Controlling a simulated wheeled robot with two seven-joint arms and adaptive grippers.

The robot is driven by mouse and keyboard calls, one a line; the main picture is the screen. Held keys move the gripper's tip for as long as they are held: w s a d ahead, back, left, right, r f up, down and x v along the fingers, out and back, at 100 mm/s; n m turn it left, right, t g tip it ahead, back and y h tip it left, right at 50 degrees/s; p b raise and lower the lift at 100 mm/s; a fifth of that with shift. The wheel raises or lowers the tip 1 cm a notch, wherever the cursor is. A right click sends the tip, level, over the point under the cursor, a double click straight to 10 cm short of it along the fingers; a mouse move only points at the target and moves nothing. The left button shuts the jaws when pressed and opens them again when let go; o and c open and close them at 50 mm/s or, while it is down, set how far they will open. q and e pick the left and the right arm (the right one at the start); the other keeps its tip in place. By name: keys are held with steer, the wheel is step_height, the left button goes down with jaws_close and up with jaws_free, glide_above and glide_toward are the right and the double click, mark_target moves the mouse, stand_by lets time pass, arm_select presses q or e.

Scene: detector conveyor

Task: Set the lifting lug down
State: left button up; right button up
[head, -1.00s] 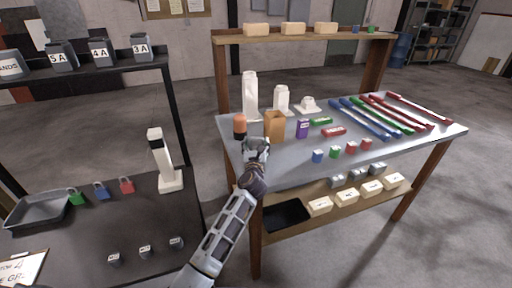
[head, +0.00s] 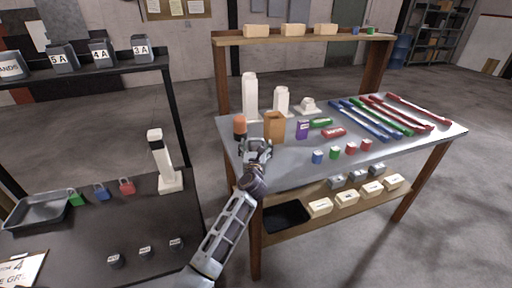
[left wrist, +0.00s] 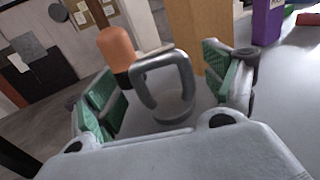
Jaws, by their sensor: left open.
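The lifting lug (left wrist: 165,90), a grey metal loop on a round base, stands upright on the grey table (head: 290,165) near its left end. My left gripper (left wrist: 168,88) is open, with its green-padded fingers spread on either side of the lug. In the head view the left gripper (head: 255,148) is at the table's left front edge, and the lug is small and hard to make out between its fingers. My right gripper is not in view.
An orange-topped black cylinder (head: 239,127) and a tan box (head: 274,128) stand just behind the gripper. A purple box (head: 302,129) is to the right. Small coloured blocks (head: 334,153) line the table's front. A dark bench (head: 90,225) with padlocks is at left.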

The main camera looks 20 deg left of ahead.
arm_select(q)
steer(key=shift+r, duration=0.15)
steer(key=shift+s+d, duration=0.1)
steer(key=shift+s, duration=0.25)
steer(key=shift+v, duration=1.8)
steer(key=shift+s+d+p, duration=0.1)
steer(key=shift+s+p, duration=0.2)
steer(key=shift+s, duration=0.4)
steer(key=shift+v, duration=0.85)
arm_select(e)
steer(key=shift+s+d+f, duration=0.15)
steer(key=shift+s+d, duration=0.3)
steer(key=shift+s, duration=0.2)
arm_select(q)
steer(key=shift+d, duration=0.1)
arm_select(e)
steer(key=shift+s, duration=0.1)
